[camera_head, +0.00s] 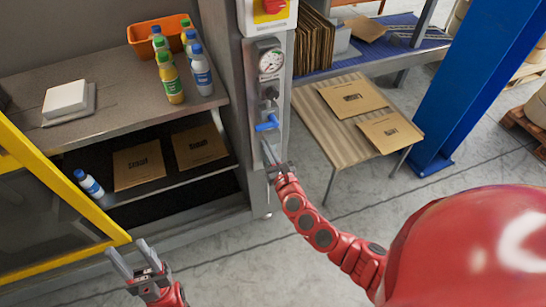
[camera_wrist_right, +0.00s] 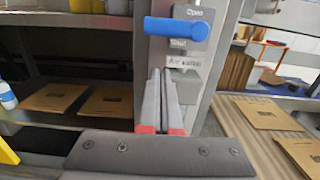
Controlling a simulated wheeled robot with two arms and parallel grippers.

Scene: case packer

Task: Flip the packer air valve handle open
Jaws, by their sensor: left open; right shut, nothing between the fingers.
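The air valve has a blue handle (camera_head: 267,123) on the grey post, below a round pressure gauge (camera_head: 270,60). In the right wrist view the blue handle (camera_wrist_right: 176,28) lies about level, reaching left from its pivot, with labels reading "Open" and "Shut" beside it. My right gripper (camera_head: 268,152) is shut and empty, just below the handle and apart from it. Its closed fingers (camera_wrist_right: 162,98) point up toward the valve plate in the right wrist view. My left gripper (camera_head: 134,257) is open and empty at the lower left, far from the valve.
A yellow-framed door (camera_head: 60,190) stands at the left. Bottles and an orange bin (camera_head: 150,32) are on the shelf beside the post. A small table (camera_head: 318,112) with flat cartons stands right of the post. A red emergency knob (camera_head: 273,6) sits above the gauge.

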